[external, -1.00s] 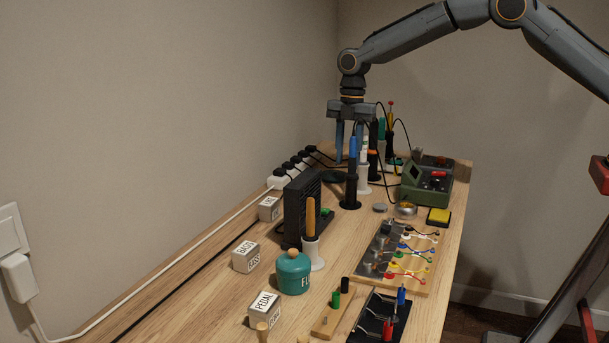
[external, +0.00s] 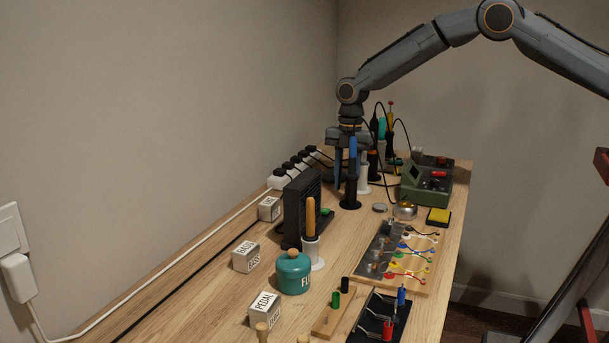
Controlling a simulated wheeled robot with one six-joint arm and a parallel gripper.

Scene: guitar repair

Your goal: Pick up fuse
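I cannot make out a fuse in the external view; it is too small or hidden. My gripper (external: 348,163) points straight down at the far part of the bench, behind the tall black holder with a blue-handled tool (external: 352,158). Its left finger shows left of that tool, spaced from the wrist's middle line as when the fingers were seen apart. The right finger is largely hidden by the tool. The fingertips and anything between them are hidden, so contact with a thing cannot be seen.
A black fan-like box (external: 301,207) stands in front of the gripper. A white power strip (external: 283,180) with several plugs lies left. A green device (external: 427,184) with cables stands right. The teal pot (external: 292,272) and wiring board (external: 405,258) are nearer.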

